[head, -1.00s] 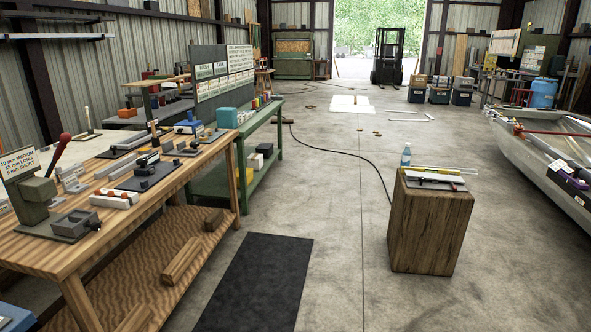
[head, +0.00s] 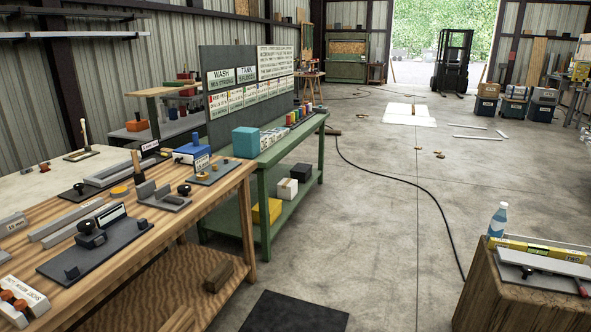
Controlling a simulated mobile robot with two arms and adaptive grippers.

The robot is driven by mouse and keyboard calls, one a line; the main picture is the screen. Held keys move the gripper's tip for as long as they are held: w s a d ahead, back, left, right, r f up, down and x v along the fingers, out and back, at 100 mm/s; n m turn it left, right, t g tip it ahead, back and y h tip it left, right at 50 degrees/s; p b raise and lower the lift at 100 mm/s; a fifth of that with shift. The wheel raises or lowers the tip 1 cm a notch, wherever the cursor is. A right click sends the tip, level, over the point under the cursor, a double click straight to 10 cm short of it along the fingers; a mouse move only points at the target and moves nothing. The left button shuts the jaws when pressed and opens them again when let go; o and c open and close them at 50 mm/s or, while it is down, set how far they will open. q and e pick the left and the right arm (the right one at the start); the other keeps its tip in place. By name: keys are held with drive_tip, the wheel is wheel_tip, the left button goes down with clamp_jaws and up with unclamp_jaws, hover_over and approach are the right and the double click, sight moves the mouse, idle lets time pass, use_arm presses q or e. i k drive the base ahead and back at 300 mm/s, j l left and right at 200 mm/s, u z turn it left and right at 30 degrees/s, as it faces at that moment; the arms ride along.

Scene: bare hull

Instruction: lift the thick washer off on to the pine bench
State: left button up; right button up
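The pine bench (head: 236,186) fills the left of the head view, with fixtures and blocks on its top. A small round yellow-orange disc (head: 119,191) lies on the bench top; I cannot tell whether it is the thick washer. A grey plate with a dark knob and a small orange piece (head: 203,175) sits near the far right corner of the bench. A dark base with a black-knobbed clamp (head: 90,234) lies nearer. A dark upright post (head: 137,167) stands by the disc. Neither of my grippers is in view.
A green bench (head: 261,183) with a teal box (head: 246,142) and a sign board stands beyond the pine bench. A dark mat (head: 294,312) lies on the floor. A wooden block stand (head: 487,300) is at the lower right. The concrete floor between is open, crossed by a black cable.

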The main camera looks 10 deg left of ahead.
sight(206, 176)
drive_tip(key=i+j+u, duration=0.25)
drive_tip(key=i+u, duration=0.55)
drive_tip(key=i, duration=0.25)
drive_tip(key=i+l+u, duration=0.1)
drive_tip(key=i+u, duration=0.3)
drive_tip(key=i+l+u, duration=0.4)
drive_tip(key=i, duration=0.25)
drive_tip(key=i+u, duration=0.2)
drive_tip(key=i, duration=0.1)
